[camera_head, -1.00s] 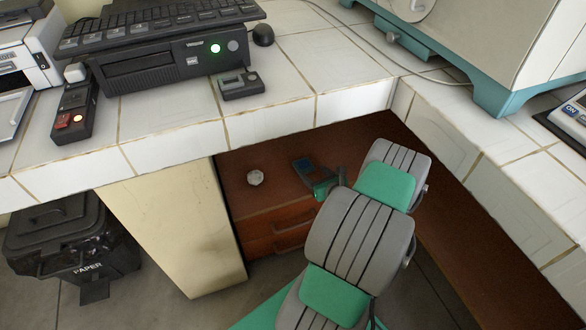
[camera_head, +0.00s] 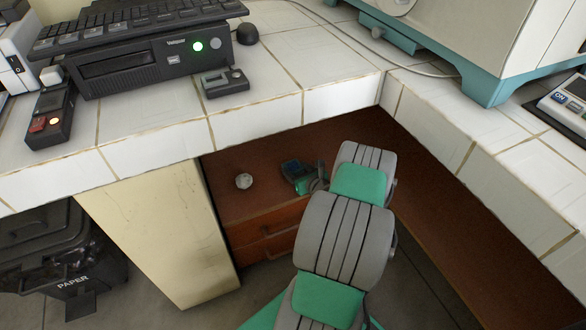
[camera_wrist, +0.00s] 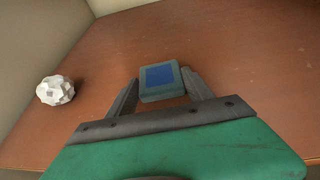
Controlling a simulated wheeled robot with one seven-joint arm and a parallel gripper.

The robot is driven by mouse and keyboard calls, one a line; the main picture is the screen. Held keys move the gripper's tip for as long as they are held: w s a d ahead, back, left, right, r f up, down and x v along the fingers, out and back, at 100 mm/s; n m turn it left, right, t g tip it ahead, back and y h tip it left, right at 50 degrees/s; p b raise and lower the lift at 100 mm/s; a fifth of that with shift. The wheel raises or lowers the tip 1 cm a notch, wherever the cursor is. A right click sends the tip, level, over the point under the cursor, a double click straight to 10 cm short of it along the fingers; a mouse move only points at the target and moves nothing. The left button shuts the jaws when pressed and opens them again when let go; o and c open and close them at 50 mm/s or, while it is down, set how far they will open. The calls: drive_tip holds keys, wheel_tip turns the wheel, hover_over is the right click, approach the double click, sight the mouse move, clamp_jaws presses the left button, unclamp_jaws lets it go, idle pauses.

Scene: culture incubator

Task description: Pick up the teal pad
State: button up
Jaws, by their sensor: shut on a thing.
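The teal pad is a small block with a blue top face. In the wrist view the teal pad (camera_wrist: 160,81) sits between the two dark fingers of my gripper (camera_wrist: 162,92). My gripper is shut on it. In the head view the pad (camera_head: 291,169) is over the brown wooden surface under the counter, with my gripper (camera_head: 304,174) at its right side. I cannot tell whether the pad touches the wood or is slightly above it.
A white faceted ball (camera_head: 244,181) lies left of the pad on the wooden surface (camera_head: 228,201). The white tiled counter (camera_head: 250,121) overhangs from behind. A cream panel (camera_head: 160,245) stands at the left, and a tiled counter side (camera_head: 480,175) at the right.

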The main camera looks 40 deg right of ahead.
drive_tip(key=c, duration=0.7)
